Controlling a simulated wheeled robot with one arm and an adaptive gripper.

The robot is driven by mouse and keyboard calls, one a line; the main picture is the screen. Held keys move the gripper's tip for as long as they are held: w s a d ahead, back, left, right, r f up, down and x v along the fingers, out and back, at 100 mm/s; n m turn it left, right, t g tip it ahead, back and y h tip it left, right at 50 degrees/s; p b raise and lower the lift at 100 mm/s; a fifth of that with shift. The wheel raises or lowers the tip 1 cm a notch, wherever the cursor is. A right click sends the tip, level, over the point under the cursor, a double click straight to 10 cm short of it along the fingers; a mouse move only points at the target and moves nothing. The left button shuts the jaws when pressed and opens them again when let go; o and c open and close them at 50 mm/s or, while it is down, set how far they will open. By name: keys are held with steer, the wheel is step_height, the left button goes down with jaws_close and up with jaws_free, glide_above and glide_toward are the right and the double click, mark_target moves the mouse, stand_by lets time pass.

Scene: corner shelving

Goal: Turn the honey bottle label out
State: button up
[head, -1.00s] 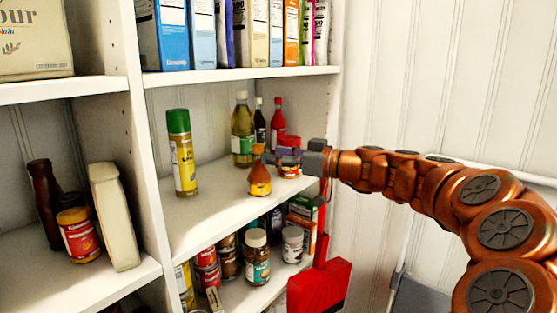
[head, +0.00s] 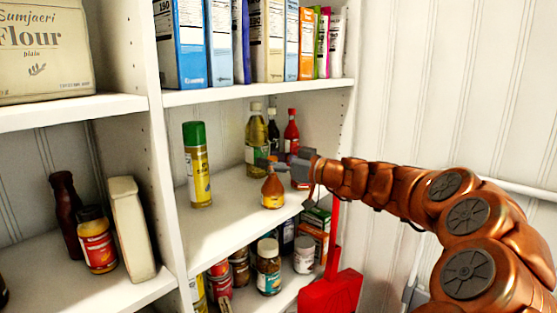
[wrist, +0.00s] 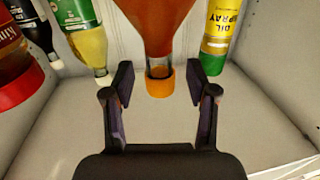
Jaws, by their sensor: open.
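The honey bottle (head: 272,190) is a small amber bottle with an orange cap. It stands upright near the front of the middle shelf. I cannot make out which way its label faces. My gripper (head: 276,165) reaches in from the right at the height of the bottle's neck. In the wrist view, which is upside down, the honey bottle (wrist: 158,25) hangs cap downward. My gripper (wrist: 159,84) is open, its two fingers on either side of the cap, with a gap on each side. I see no label there.
An oil spray can (head: 197,165) stands left of the honey on the shelf (head: 230,213). An oil bottle (head: 256,135), a dark bottle (head: 273,132) and a red bottle (head: 291,133) stand behind. A red-capped jar (wrist: 20,75) is near my gripper. Shelf between can and honey is clear.

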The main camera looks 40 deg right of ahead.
jaws_close()
stand_by(0.5)
